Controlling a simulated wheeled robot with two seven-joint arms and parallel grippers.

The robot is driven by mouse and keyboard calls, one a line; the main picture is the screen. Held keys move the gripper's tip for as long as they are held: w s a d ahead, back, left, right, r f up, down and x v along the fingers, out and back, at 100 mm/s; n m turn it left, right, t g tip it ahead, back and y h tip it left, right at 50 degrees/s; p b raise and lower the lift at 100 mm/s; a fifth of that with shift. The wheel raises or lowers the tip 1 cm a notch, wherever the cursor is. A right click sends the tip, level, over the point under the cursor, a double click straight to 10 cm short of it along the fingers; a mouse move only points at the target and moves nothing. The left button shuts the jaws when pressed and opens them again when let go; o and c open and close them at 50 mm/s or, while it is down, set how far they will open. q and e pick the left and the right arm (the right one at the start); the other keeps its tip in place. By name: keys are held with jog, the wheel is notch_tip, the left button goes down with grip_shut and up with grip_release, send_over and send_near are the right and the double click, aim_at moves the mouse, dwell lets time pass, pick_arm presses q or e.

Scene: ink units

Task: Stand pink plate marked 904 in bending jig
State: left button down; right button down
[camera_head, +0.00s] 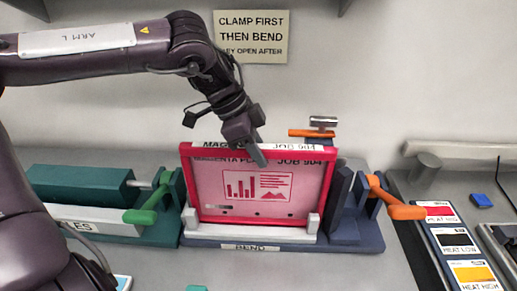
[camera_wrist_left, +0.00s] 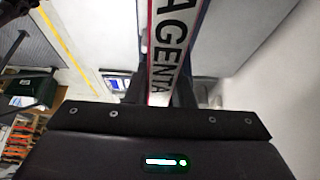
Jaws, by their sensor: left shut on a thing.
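The pink plate (camera_head: 262,187) has a red frame, a printed chart and the text "MAGENTA PLATE JOB 904". It stands nearly upright in the bending jig (camera_head: 240,240), which is labelled "BEND", between two pale corner posts. My left gripper (camera_head: 257,153) is shut on the plate's top edge. In the left wrist view the fingers (camera_wrist_left: 158,95) sit on either side of the edge strip (camera_wrist_left: 168,60) reading "MAGENTA". Whether the plate's bottom is fully seated cannot be told. My right gripper is not in view.
An orange lever (camera_head: 395,200) sits at the jig's right, another orange-handled clamp (camera_head: 312,130) behind the plate. A green unit (camera_head: 90,190) with a green lever stands at left. A panel with heat labels (camera_head: 455,242) is at right. A wall sign (camera_head: 251,36) hangs behind.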

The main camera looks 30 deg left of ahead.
pick_arm(q)
jog(key=shift+f, duration=0.3)
dwell(0.5)
jog(key=c, duration=1.2)
grip_release()
jog(key=shift+o, duration=0.2)
jog(key=shift+a+r+b, duration=0.2)
jog(key=shift+r+b, duration=0.15)
jog(key=shift+r, duration=0.05)
jog(key=b+v, duration=0.1)
jog(key=v, duration=0.6)
jog(key=shift+s, duration=0.15)
notch_tip(320, 180, up, 5)
jog(key=p, duration=0.5)
